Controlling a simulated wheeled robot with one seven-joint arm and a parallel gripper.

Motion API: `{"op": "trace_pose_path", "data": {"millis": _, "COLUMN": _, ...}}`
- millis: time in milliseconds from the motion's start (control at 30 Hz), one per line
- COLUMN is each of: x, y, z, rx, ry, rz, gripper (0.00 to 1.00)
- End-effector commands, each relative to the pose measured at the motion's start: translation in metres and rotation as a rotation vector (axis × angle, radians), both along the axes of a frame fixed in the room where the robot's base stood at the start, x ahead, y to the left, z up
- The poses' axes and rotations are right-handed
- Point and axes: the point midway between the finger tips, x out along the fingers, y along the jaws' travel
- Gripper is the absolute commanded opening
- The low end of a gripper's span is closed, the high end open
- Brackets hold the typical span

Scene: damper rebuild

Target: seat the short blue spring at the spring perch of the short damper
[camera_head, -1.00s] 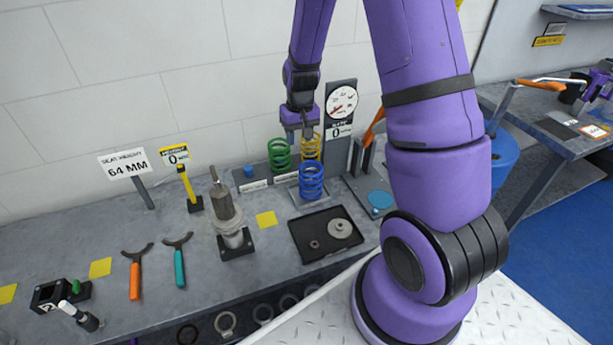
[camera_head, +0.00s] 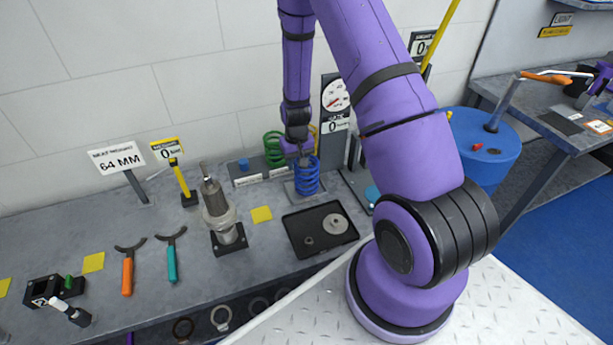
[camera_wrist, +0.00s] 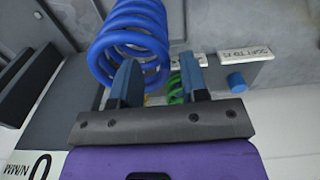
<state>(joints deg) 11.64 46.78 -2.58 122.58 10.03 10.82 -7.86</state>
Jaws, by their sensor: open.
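The short blue spring (camera_head: 307,178) stands upright at the right of the bench in the head view. It fills the upper left of the wrist view (camera_wrist: 118,40). My gripper (camera_head: 304,158) is at its top, and its jaws are open. In the wrist view my two fingers (camera_wrist: 160,75) are apart; one overlaps the spring's edge in the picture, the other is beside it. I cannot tell whether they touch. The short damper (camera_head: 213,195) stands upright at the middle of the bench, with a pale round spring perch (camera_head: 220,219) around its body and no spring on it.
A green spring (camera_head: 272,150) stands behind the blue one; a yellow spring is mostly hidden. A dial gauge (camera_head: 336,96) rises behind my gripper. A black tray (camera_head: 300,248) with round parts lies in front. Orange-handled (camera_head: 127,272) and teal-handled (camera_head: 171,262) tools lie left.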

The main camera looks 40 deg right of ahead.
Motion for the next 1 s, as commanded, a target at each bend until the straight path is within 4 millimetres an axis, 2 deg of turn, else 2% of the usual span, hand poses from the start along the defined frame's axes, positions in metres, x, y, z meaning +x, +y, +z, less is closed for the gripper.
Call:
{"op": "trace_pose_path", "data": {"millis": 400, "x": 0.001, "y": 0.002, "z": -0.046, "rx": 0.001, "ry": 0.002, "rz": -0.001, "gripper": 0.41}}
{"op": "trace_pose_path", "data": {"millis": 733, "x": 0.001, "y": 0.002, "z": -0.051, "rx": 0.000, "ry": 0.000, "rz": 0.000, "gripper": 0.41}}
{"op": "trace_pose_path", "data": {"millis": 767, "x": 0.001, "y": 0.002, "z": -0.051, "rx": 0.000, "ry": 0.000, "rz": 0.000, "gripper": 0.38}}
{"op": "trace_pose_path", "data": {"millis": 933, "x": 0.001, "y": 0.002, "z": -0.051, "rx": 0.000, "ry": 0.000, "rz": 0.000, "gripper": 0.00}}
{"op": "trace_pose_path", "data": {"millis": 1000, "x": 0.001, "y": 0.002, "z": -0.051, "rx": 0.000, "ry": 0.000, "rz": 0.000, "gripper": 0.00}}
